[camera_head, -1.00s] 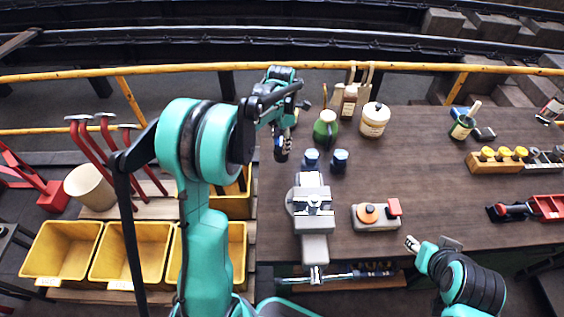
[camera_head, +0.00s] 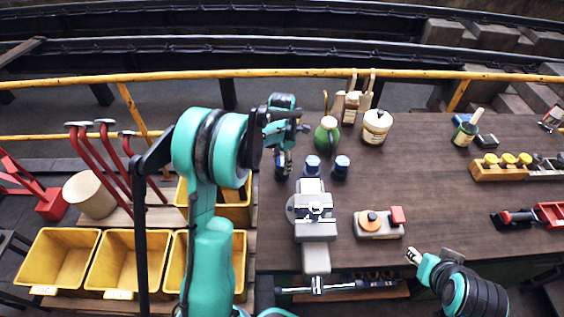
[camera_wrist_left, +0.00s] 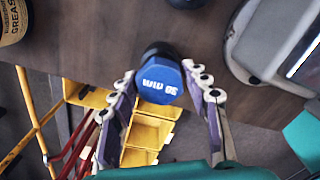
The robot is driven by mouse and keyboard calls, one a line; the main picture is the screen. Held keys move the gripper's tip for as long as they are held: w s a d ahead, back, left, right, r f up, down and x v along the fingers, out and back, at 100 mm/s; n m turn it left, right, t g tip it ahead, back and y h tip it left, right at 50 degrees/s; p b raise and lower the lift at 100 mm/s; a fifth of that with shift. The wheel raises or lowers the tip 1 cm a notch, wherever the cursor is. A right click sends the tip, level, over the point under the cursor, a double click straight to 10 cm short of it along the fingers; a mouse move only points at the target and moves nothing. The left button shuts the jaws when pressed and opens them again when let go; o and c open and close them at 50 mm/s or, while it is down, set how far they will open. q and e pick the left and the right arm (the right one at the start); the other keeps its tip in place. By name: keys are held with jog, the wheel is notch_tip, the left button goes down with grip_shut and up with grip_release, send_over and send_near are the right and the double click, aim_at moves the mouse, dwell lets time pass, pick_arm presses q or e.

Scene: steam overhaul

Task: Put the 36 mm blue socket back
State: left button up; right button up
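A blue-capped socket (camera_wrist_left: 160,80) with a dark body sits between the fingertips of my left gripper (camera_wrist_left: 160,72) in the left wrist view. Two more blue-capped sockets, one nearer (camera_head: 312,166) and one further right (camera_head: 341,167), stand upright on the bench. My right gripper (camera_head: 414,256) is at the bench's front edge, its fingers unclear.
A vise (camera_head: 314,215) stands in front of the sockets. A green oil can (camera_head: 327,135) and a grease jar (camera_head: 376,125) stand behind them. Yellow bins (camera_head: 125,262) lie left, below the bench edge. The bench middle is clear.

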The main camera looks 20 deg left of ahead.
pick_arm(q)
jog(key=shift+r, duration=0.1)
jog(key=shift+r, duration=0.3)
jog(key=s+d+r+m+t+p, duration=0.1)
jog(key=s+r+m, duration=0.15)
jog(key=r, duration=0.55)
jog(key=s+d+r+m+p, duration=0.2)
jog(key=r+m, duration=0.2)
jog(key=r, duration=0.4)
jog(key=s+d+m+t, duration=0.3)
jog(key=s+m, duration=0.6)
jog(key=m, duration=0.2)
jog(key=s+d+m+t, duration=0.3)
jog(key=s+d+m, duration=0.1)
jog(key=s+m, duration=0.5)
jog(key=m, duration=0.2)
jog(key=shift+f+m, duration=0.3)
jog(key=shift+m, duration=0.05)
